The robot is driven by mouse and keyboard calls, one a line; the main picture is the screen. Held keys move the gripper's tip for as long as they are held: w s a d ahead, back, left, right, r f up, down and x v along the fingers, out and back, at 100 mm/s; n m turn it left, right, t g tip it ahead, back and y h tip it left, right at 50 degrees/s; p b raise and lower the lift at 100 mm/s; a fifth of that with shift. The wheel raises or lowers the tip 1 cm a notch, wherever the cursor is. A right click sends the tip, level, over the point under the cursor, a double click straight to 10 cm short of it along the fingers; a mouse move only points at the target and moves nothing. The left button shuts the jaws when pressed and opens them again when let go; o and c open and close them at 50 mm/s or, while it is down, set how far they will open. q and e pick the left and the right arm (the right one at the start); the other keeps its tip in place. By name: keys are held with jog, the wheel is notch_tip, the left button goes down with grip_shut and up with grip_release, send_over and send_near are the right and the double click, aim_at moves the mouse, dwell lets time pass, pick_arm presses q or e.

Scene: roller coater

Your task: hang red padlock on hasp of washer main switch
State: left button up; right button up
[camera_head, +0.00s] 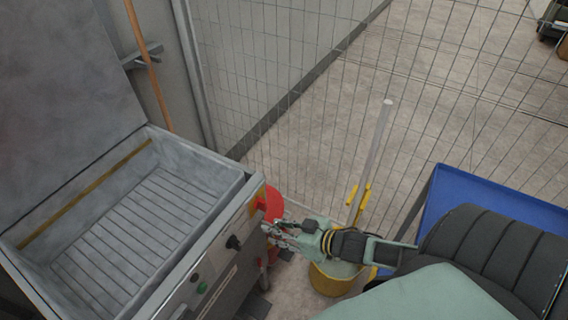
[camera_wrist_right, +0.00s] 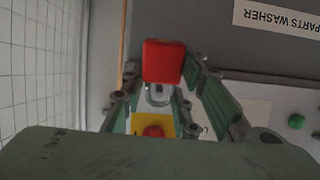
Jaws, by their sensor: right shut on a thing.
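The red padlock (camera_wrist_right: 163,62) is between the fingertips of my right gripper (camera_wrist_right: 160,72), with its grey shackle (camera_wrist_right: 158,95) pointing toward the bottom of the wrist view. Below it in that view is the main switch, a red knob (camera_wrist_right: 153,131) on a yellow plate (camera_wrist_right: 167,125). I cannot tell whether the shackle touches the switch or its hasp. In the head view my right gripper (camera_head: 273,232) is at the right end of the washer's front panel, close to the yellow switch plate (camera_head: 257,196). The padlock cannot be made out there. My left gripper is not in view.
The parts washer (camera_head: 170,200) stands open at left, with a black knob (camera_head: 234,242) and green button (camera_head: 202,287) on its panel. A red object (camera_head: 273,203) stands behind the panel's end. A yellow mop bucket (camera_head: 330,282), blue tray (camera_head: 485,190) and wire fence (camera_head: 300,80) are nearby.

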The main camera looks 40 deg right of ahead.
jog(key=shift+w+a, duration=0.25)
jog(key=shift+w, duration=0.3)
jog(key=shift+w+a+f, duration=0.2)
jog(key=shift+w+f, duration=0.2)
jog(key=shift+w, duration=0.15)
jog(key=o, duration=1.3)
jog(key=shift+c, duration=0.2)
jog(key=v, duration=1.2)
